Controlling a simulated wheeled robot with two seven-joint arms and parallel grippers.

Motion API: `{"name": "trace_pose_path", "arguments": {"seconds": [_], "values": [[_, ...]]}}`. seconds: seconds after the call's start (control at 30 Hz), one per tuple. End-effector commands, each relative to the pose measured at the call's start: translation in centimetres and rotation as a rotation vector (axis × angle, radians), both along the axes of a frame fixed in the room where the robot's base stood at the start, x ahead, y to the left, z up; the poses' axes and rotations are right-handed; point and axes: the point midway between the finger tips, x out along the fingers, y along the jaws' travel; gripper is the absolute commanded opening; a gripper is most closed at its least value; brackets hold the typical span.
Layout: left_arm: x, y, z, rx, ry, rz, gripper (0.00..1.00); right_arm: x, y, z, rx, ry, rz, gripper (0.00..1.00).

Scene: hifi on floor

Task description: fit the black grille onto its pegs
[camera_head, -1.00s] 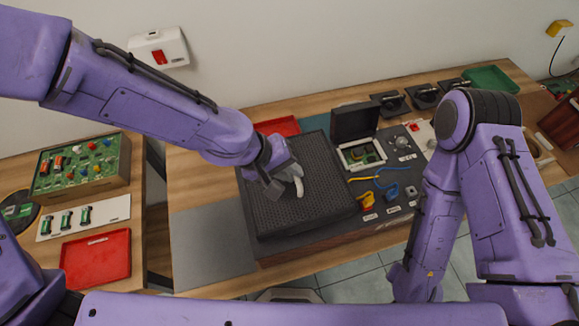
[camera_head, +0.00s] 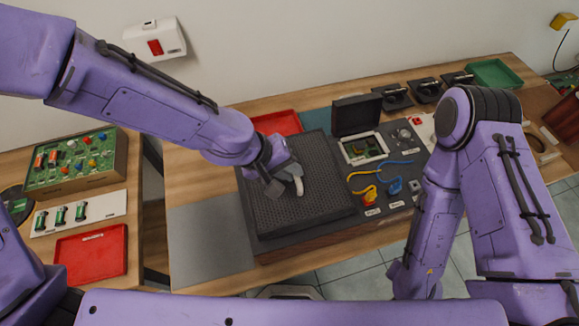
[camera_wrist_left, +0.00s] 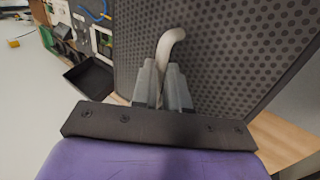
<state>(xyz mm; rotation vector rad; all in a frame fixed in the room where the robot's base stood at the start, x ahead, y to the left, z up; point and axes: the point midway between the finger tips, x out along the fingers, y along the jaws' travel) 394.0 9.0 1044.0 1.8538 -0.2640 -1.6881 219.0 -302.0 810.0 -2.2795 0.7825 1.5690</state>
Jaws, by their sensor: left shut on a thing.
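The black grille (camera_head: 310,209) is a dark perforated panel with a pale curved handle (camera_head: 299,186). It lies over the left part of the dark hi-fi unit (camera_head: 375,208) on the table. My left gripper (camera_head: 288,184) is above the panel, shut on the handle. In the left wrist view the two grey fingers (camera_wrist_left: 162,88) clasp the handle, with the perforated grille (camera_wrist_left: 222,60) behind them. The pegs are hidden, and I cannot tell whether the grille is seated. My right arm stands at the right, but its gripper is not visible.
An open-lidded compartment (camera_head: 362,148), yellow and blue cables (camera_head: 392,187) and knobs are right of the grille. A red tray (camera_head: 278,123) lies behind. A grey mat (camera_head: 210,243) is at left. A side table holds a circuit board (camera_head: 75,160) and red tray (camera_head: 92,255).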

Motion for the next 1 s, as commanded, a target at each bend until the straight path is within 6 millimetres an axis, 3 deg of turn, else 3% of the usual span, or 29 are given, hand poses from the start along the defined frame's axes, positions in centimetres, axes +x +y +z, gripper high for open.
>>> {"name": "trace_pose_path", "arguments": {"seconds": [0.6,0.63,0.7,0.73,1.0], "values": [[0.0,0.0,-2.3,0.0,0.001,-0.001,0.0,0.0,0.0,-1.8,0.0,0.0,0.0,0.0],[0.0,0.0,-2.3,0.0,0.001,-0.001,0.17,0.0,0.0,-1.7,0.0,0.0,0.0,0.0],[0.0,0.0,-2.2,0.0,0.001,-0.001,0.4,0.0,0.0,-1.6,0.0,0.0,0.0,0.0],[0.0,0.0,-2.2,0.0,0.001,-0.001,0.44,0.0,0.0,-1.6,0.0,0.0,0.0,0.0],[0.0,0.1,-2.1,0.001,0.001,-0.001,0.44,0.0,0.0,-1.6,0.0,0.0,0.0,0.0]]}}
